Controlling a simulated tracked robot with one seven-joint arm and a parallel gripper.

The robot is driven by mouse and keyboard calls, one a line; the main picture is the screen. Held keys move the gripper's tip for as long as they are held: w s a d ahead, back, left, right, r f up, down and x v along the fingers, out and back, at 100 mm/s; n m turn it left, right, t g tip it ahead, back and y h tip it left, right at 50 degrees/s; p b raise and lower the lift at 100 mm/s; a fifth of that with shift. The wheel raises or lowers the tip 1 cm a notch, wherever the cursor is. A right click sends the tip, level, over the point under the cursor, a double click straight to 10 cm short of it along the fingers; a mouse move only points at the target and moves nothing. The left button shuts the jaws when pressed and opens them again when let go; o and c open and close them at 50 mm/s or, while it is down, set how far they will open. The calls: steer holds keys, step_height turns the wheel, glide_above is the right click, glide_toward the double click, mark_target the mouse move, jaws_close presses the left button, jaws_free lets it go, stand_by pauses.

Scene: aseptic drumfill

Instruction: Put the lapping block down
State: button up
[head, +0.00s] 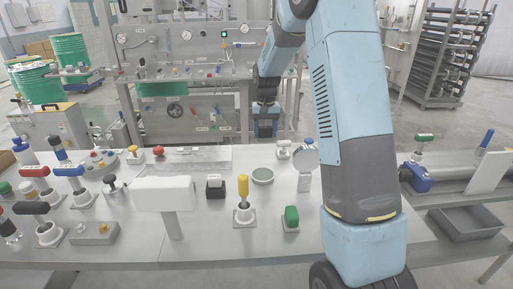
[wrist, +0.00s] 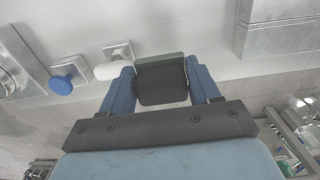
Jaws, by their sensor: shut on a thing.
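My gripper (wrist: 161,86) is shut on the lapping block (wrist: 161,82) in the wrist view. The block has a dark, rounded body and a grey-green strip (wrist: 160,59) along its far side. The blue fingers press it from left and right. In the head view my gripper (head: 265,124) points down near the far edge of the pale bench (head: 205,225). The block cannot be made out there. The wrist view shows a pale surface beyond the block, and I cannot tell whether the block touches it.
A blue round knob (wrist: 62,85) and a white-handled fitting (wrist: 112,66) stand left of the block. A grey metal box (wrist: 280,22) is to the right.

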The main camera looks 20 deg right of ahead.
steer(key=w+a+f, duration=0.1)
steer(key=f, duration=0.2)
steer(key=w+a+f, duration=0.1)
steer(key=shift+w+a+f, duration=0.3)
steer(key=shift+f, duration=0.1)
step_height(320, 180, down, 4)
steer(key=shift+w+a+r, duration=0.15)
steer(key=shift+r, duration=0.05)
steer(key=o, duration=1)
